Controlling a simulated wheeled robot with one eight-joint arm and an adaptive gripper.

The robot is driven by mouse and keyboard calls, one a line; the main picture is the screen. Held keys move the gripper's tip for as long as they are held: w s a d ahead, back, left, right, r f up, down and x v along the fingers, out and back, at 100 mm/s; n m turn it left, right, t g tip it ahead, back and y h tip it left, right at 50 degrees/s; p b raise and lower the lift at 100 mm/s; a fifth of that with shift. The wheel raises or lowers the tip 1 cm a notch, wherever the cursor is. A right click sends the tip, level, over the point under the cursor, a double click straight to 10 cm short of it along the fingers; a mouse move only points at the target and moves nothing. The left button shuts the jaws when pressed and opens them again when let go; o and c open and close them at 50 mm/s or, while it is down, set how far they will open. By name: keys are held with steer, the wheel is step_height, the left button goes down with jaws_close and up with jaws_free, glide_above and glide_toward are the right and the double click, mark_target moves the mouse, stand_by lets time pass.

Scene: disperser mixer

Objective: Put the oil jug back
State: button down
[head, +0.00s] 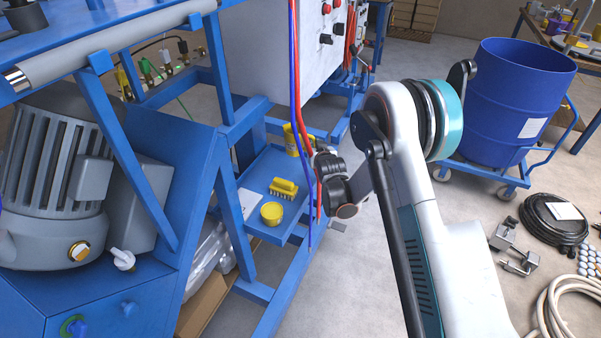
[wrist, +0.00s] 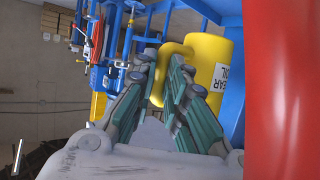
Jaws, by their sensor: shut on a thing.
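The yellow oil jug (wrist: 215,58) has a white label with black letters, partly reading "OIL", in the wrist view. My gripper (wrist: 163,60) has its two green-padded fingers on either side of the jug's yellow handle and is shut on it. In the head view the jug (head: 291,140) shows at the back of the blue tray shelf (head: 262,168), partly hidden by hoses and my wrist. My fingers are hidden there. I cannot tell whether the jug's base touches the tray.
A yellow brush (head: 284,188) and a yellow tub (head: 271,213) sit nearer on the tray. Red and blue hoses (head: 297,100) hang close to my wrist; something red fills the right of the wrist view. A blue frame post (head: 228,190) stands left. A blue drum (head: 510,100) stands right.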

step_height(320, 180, down, 10)
steer(key=b, duration=0.3)
steer(key=shift+r+b, duration=0.2)
steer(key=shift+b, duration=0.15)
steer(key=shift+f, duration=0.1)
steer(key=c, duration=1.6)
jaws_free()
